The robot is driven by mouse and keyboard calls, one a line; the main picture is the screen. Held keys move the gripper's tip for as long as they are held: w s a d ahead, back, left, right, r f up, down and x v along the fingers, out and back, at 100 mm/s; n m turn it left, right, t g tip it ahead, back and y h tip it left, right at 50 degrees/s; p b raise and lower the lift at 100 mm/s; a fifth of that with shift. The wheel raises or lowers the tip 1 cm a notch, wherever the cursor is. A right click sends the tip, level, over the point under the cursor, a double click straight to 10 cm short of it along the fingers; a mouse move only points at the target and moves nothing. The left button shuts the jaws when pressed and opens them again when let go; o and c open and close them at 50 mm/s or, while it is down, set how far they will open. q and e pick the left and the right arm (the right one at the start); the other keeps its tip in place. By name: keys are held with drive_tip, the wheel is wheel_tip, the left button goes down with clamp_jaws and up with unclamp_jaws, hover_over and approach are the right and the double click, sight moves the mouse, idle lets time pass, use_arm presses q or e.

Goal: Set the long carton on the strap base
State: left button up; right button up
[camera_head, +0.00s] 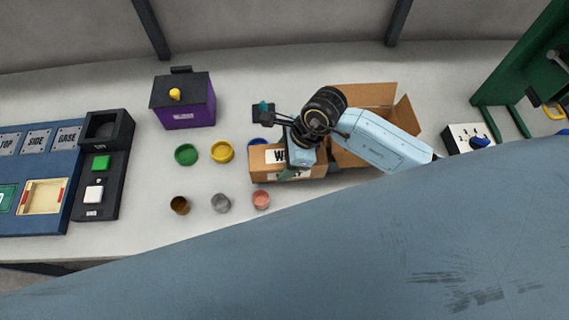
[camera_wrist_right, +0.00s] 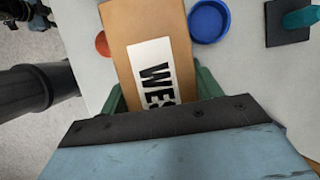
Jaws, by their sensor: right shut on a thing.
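The long carton (camera_head: 262,172) is brown with a white label, partly readable as "WES" in the right wrist view (camera_wrist_right: 120,40). My right gripper (camera_wrist_right: 163,95) is shut on it, with a green finger on each side. In the head view the right gripper (camera_head: 288,174) and wrist cover part of the carton. I cannot tell whether the carton touches the table. My left gripper is not in view. No part is clearly recognisable as the strap base.
An open brown box (camera_head: 384,94) stands right of the carton. Several coloured round pieces, including a green one (camera_head: 186,154), lie to the left. A purple box (camera_head: 190,115) stands behind them. A blue panel (camera_head: 50,215) is far left, a green frame (camera_head: 500,87) far right.

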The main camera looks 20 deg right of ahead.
drive_tip(key=shift+f, duration=1.85)
drive_tip(key=shift+f, duration=0.2)
drive_tip(key=o, duration=1.2)
drive_tip(key=shift+r, duration=0.15)
